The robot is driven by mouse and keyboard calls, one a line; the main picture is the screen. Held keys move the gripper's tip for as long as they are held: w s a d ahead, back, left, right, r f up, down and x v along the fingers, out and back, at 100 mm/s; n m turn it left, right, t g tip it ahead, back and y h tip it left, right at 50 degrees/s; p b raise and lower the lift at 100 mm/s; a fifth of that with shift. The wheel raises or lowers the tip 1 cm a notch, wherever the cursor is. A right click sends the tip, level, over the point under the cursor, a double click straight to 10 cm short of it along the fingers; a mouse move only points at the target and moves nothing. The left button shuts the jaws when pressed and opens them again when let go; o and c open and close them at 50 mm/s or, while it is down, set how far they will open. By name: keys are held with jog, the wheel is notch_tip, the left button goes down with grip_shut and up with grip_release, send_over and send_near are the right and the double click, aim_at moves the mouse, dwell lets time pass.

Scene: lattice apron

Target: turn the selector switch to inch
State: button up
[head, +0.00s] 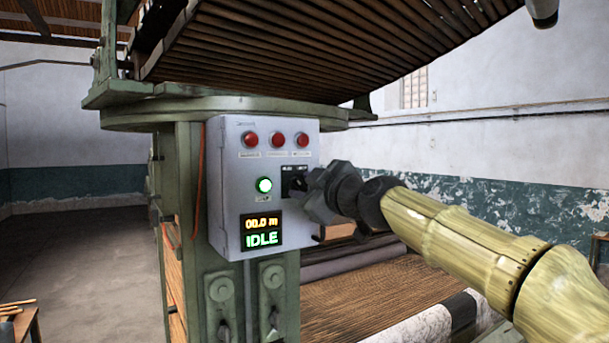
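My gripper (308,188) is dark grey and reaches in from the right to the switch. Its fingers overlap the right part of the plate, so I cannot tell whether they touch the knob or how far they are apart. The knob's pointing direction is partly hidden. The display (262,232) reads 00.0 m and IDLE.
The control box (228,150) is fixed to a green machine post (183,200). It has three red lamps or buttons (277,140) along its top. A slatted lattice (330,50) hangs above, and a brown slatted apron (370,298) lies below my arm. The floor at left is open.

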jog(key=shift+w+a, duration=0.25)
jog(key=shift+w, duration=0.05)
jog(key=c, duration=0.7)
jog(key=shift+o, duration=0.2)
